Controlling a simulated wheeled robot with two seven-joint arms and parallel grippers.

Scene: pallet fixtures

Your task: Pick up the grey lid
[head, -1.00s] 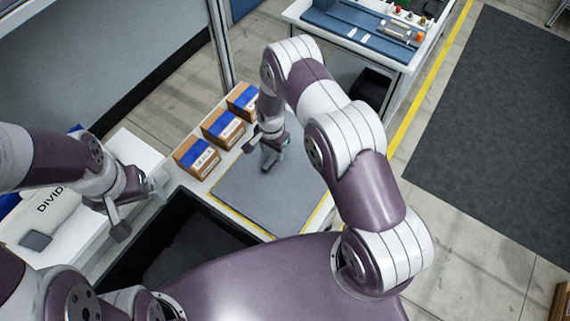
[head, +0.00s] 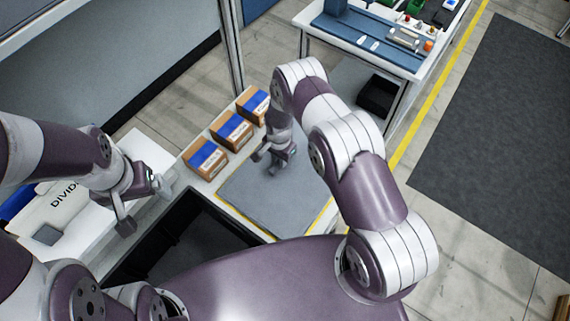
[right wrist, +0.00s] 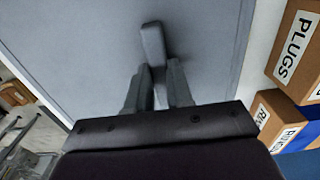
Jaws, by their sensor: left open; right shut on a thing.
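The grey lid (head: 262,205) is a flat square panel lying on the yellow-edged table beyond the black bin. Its upright bar handle (right wrist: 153,42) shows in the right wrist view, where the lid's flat top (right wrist: 85,45) fills much of the picture. My right gripper (head: 272,165) is over the lid, shut on its handle; its fingers (right wrist: 153,85) flank the handle's near end. I cannot tell any gap under the lid. My left gripper (head: 145,207) is open and empty, between the white DIVIDERS box and the black bin.
Several brown boxes with blue tops (head: 207,160) stand in a row along the lid's left side. The open black bin (head: 122,272) is in front. The white DIVIDERS box (head: 78,222) is at left. A blue-topped workbench (head: 365,45) stands behind; floor at right is clear.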

